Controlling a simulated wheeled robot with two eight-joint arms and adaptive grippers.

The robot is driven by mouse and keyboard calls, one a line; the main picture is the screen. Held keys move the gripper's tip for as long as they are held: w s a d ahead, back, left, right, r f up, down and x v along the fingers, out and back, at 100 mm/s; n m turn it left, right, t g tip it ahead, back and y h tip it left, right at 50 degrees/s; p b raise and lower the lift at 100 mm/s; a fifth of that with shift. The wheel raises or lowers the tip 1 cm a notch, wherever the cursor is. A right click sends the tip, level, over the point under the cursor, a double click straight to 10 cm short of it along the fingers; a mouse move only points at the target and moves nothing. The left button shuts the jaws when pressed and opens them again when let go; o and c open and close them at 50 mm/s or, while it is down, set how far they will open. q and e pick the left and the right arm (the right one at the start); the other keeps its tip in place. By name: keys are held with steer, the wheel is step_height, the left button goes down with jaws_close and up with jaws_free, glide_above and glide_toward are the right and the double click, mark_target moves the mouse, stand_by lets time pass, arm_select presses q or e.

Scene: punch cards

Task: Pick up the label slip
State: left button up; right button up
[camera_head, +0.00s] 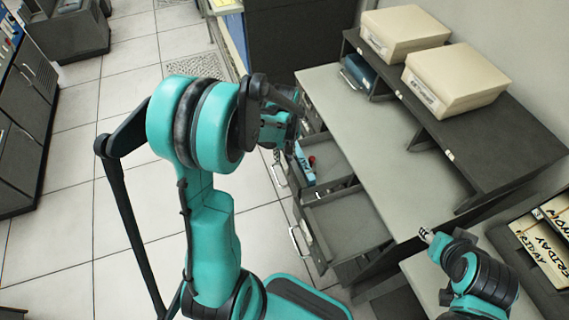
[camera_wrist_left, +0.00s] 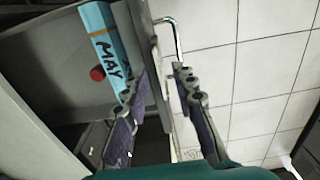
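I cannot make out for sure which piece is the label slip. Cream slips with black handwriting, one reading FRIDAY (camera_head: 545,262), lie in a dark frame at the right of the head view. A blue block marked MAY (camera_wrist_left: 104,42) lies in an open drawer beside a red round piece (camera_wrist_left: 97,73); the block also shows in the head view (camera_head: 304,163). My left gripper (camera_wrist_left: 160,72) is open and empty at the drawer's front edge, one finger on each side of it in the picture. My right gripper (camera_head: 428,236) is by the desk's front edge; its fingers are too small to read.
The upper open drawer (camera_head: 330,160) and an empty lower open drawer (camera_head: 348,225) jut from the grey desk (camera_head: 350,120). A dark shelf (camera_head: 500,150) carries two beige boxes (camera_head: 455,80). A metal handle (camera_wrist_left: 178,38) is close to my left fingers.

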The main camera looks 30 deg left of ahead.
arm_select(q)
jaws_close()
steer(key=shift+r, duration=0.1)
